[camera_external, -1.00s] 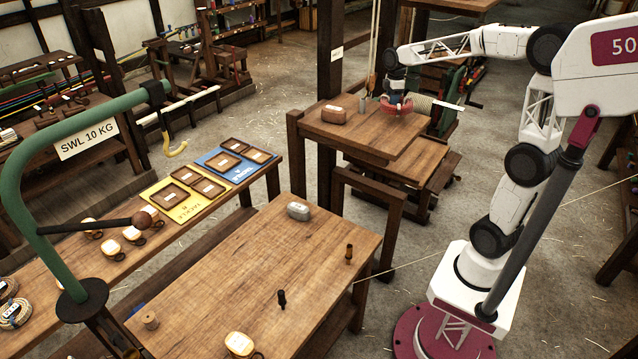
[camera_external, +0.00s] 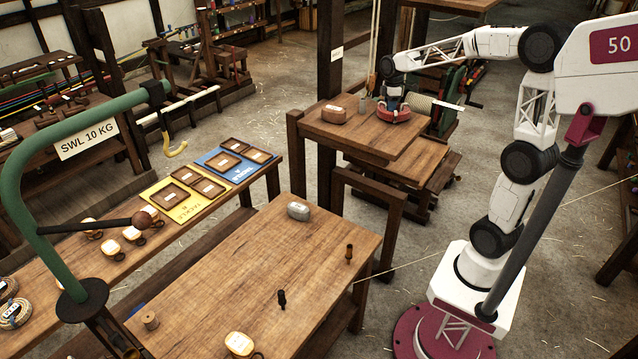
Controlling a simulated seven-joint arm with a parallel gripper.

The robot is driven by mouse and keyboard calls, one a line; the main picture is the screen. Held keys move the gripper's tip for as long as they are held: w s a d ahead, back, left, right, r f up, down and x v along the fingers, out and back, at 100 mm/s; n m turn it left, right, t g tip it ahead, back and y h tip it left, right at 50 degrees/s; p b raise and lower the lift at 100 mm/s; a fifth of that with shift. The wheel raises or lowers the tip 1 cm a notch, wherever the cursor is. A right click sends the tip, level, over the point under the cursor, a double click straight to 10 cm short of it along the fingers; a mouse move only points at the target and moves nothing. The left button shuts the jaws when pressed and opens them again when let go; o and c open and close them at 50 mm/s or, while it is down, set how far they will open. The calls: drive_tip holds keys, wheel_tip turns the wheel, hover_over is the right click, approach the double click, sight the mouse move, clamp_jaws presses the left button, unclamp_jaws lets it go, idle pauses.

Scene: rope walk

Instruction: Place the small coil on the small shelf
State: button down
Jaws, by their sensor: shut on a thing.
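A small reddish coil (camera_external: 403,115) is at the far right end of the small wooden stand's top (camera_external: 372,141). My gripper (camera_external: 393,109) points down into the coil and is shut on it. The coil lies about level, at or just above the wood; I cannot tell whether it touches. The fingertips are hidden by the coil and the gripper body. A lower wooden surface (camera_external: 428,172) shows beside and below the stand top. I cannot tell which of these surfaces is the small shelf.
A dark post (camera_external: 336,60) rises behind the stand.

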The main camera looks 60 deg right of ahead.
drive_tip(key=shift+f, duration=0.15)
drive_tip(key=c, duration=0.7)
unclamp_jaws()
drive_tip(key=shift+c, duration=0.2)
wheel_tip(320, 180, up, 12)
idle(0.9)
